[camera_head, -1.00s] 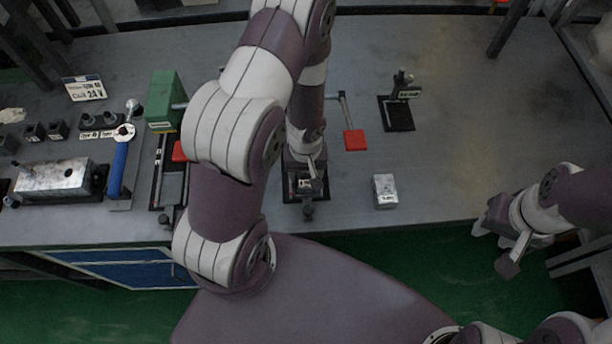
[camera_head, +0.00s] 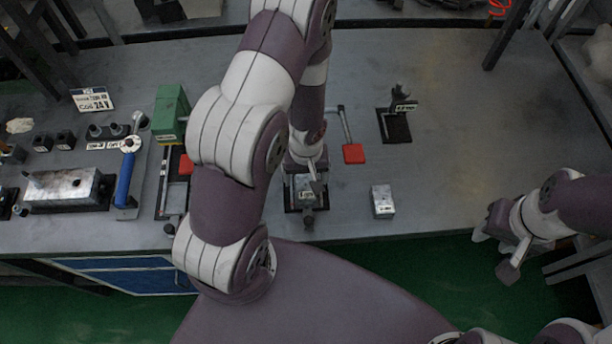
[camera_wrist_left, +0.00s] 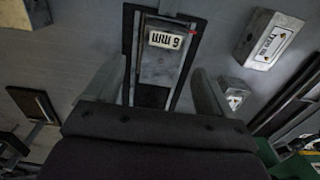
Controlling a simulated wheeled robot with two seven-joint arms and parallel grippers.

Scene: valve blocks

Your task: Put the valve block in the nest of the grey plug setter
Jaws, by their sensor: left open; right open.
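A grey metal piece with a white "6 mm" label (camera_wrist_left: 160,65) sits within a narrow black-edged base (camera_wrist_left: 131,30) in the left wrist view. This looks like the grey plug setter (camera_head: 308,216), whose far part is hidden behind my left arm in the head view. I cannot tell whether the labelled piece is the valve block or part of the setter. My left gripper (camera_wrist_left: 158,88) is open above it, one finger to each side, with no visible contact. A loose metal block (camera_head: 383,202) stands to the right. My right gripper (camera_head: 490,232) is open and empty at the table's near right edge.
A green setter (camera_head: 170,112) stands left of my left arm. A red pad (camera_head: 354,153) and a small black stand (camera_head: 396,122) lie to the right. Another labelled block (camera_wrist_left: 268,40) shows in the wrist view. The right of the table is clear.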

